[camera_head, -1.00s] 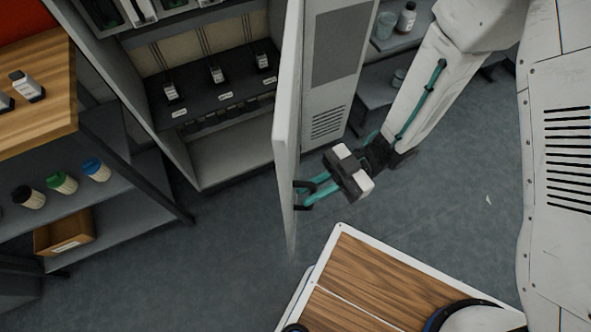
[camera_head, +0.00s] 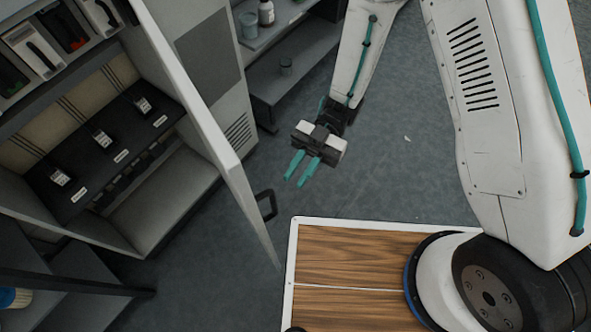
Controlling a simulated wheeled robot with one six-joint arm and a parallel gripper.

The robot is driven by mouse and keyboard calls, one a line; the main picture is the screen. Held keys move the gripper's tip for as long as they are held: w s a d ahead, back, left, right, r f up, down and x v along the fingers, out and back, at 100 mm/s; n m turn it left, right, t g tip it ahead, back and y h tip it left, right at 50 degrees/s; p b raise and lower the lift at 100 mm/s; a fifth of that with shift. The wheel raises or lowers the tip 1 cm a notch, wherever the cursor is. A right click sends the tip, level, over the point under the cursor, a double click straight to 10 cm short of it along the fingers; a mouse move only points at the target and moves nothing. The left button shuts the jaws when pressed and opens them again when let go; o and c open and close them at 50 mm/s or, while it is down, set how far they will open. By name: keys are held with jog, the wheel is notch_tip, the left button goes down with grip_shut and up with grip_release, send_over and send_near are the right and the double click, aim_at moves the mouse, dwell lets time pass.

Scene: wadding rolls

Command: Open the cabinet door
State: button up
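The grey cabinet (camera_head: 165,200) stands at the left with its inside in view. Its door (camera_head: 208,128) stands swung open, seen nearly edge-on, with a black handle (camera_head: 268,204) on its right face. My gripper (camera_head: 295,176) is to the right of the door and clear of the handle. Its two teal fingers are apart with nothing between them, pointing down and left toward the floor.
Labelled devices (camera_head: 103,138) stand on a black shelf inside the cabinet. Another shelf unit (camera_head: 290,75) with a bottle (camera_head: 266,12) is behind the door. A dark shelf (camera_head: 75,290) fills the lower left. Grey floor (camera_head: 400,165) is open to the right of my gripper.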

jog(key=v, duration=0.7)
jog(key=shift+w, duration=0.35)
jog(key=shift+d, duration=0.1)
